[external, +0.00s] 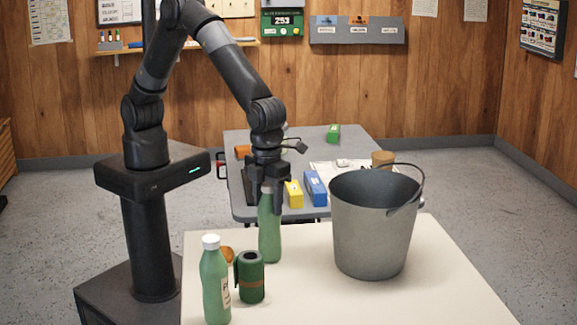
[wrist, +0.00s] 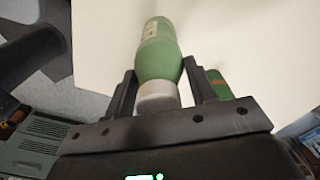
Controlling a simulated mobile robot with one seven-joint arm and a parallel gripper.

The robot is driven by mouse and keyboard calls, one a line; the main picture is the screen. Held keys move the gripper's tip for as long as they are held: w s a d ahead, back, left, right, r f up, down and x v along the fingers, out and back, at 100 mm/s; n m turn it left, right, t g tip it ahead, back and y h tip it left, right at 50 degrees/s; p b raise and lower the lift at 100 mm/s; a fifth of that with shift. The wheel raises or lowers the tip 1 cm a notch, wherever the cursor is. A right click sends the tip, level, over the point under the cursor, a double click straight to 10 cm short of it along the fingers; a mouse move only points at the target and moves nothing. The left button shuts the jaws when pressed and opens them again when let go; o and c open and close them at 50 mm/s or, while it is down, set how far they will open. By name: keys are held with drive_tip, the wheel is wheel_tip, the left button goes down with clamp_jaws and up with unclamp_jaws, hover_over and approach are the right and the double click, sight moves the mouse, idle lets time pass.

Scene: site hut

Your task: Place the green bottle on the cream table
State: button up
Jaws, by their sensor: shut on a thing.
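My gripper (external: 268,192) points down and is shut on a green bottle (external: 270,230) near its top. The bottle is upright at the back left part of the cream table (external: 300,290); I cannot tell whether its base touches the top. In the wrist view, the bottle (wrist: 160,52) with its white cap (wrist: 158,93) lies between the fingers, the cream surface behind it. A second green bottle (external: 214,285) with a white cap and pale label stands at the table's front left.
A dark green canister (external: 250,278) and an orange round thing (external: 227,254) are close in front of the held bottle. A large grey bucket (external: 372,232) stands to its right. A grey table (external: 290,144) with blocks is behind. The cream table's front right is clear.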

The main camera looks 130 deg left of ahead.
drive_tip(key=shift+f, duration=0.1)
drive_tip(key=o, duration=1.2)
